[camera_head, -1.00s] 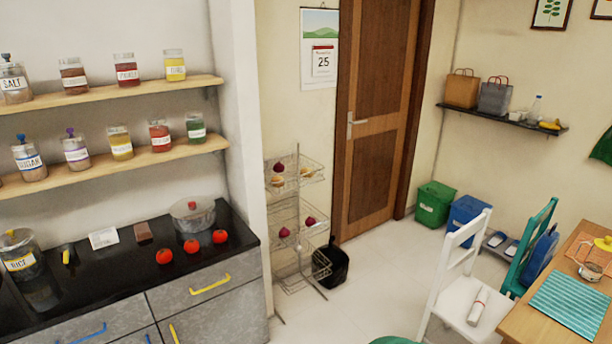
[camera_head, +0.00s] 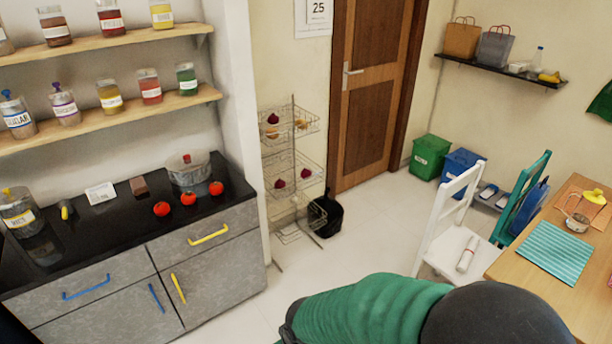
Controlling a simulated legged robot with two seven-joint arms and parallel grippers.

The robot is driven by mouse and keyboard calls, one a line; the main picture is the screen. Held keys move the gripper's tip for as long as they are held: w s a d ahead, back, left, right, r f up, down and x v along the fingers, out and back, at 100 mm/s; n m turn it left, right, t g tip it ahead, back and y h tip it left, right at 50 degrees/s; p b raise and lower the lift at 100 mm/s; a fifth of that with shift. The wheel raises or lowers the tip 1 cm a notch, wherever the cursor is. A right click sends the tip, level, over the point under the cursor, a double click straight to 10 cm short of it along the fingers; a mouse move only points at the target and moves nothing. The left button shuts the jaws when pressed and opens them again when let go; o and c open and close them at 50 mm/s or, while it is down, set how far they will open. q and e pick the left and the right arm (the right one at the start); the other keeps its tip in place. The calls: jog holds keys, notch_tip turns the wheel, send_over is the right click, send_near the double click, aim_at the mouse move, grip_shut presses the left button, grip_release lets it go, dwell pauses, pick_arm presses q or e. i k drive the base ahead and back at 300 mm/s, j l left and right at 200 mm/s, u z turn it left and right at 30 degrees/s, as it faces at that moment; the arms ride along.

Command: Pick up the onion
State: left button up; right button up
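A wire rack (camera_head: 292,154) with stacked baskets stands against the wall left of the door. Dark red, round onions show in it: one onion (camera_head: 272,118) in the top basket, and two more, an onion (camera_head: 279,184) and another onion (camera_head: 306,173), in the middle basket. Small yellow-brown round items (camera_head: 301,124) lie in the top basket, too small to name surely. A green and black arm, which looks like mine, shows at the bottom, well in front of the rack. Neither gripper is in view.
A black counter (camera_head: 110,235) with several tomatoes (camera_head: 188,198) and a pot (camera_head: 188,172) is left of the rack. A black bin (camera_head: 325,218) stands by the rack's foot. White chair (camera_head: 450,225) and wooden table (camera_head: 520,270) are at right. Floor (camera_head: 375,235) between is clear.

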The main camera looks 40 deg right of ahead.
aim_at(280, 184)
jog(key=i+l, duration=0.25)
jog(key=i+l+u, duration=0.1)
jog(key=i+l, duration=0.15)
jog(key=l, duration=0.15)
jog(key=i+l, duration=0.25)
jog(key=i+l+u, duration=0.15)
jog(key=l, duration=0.3)
jog(key=i+l, duration=0.25)
jog(key=i+l+u, duration=0.1)
jog(key=i+l, duration=0.15)
jog(key=l, duration=0.25)
jog(key=i+l, duration=0.2)
jog(key=l, duration=0.2)
jog(key=i+l+u, duration=0.1)
jog(key=l, duration=0.25)
jog(key=i, duration=0.1)
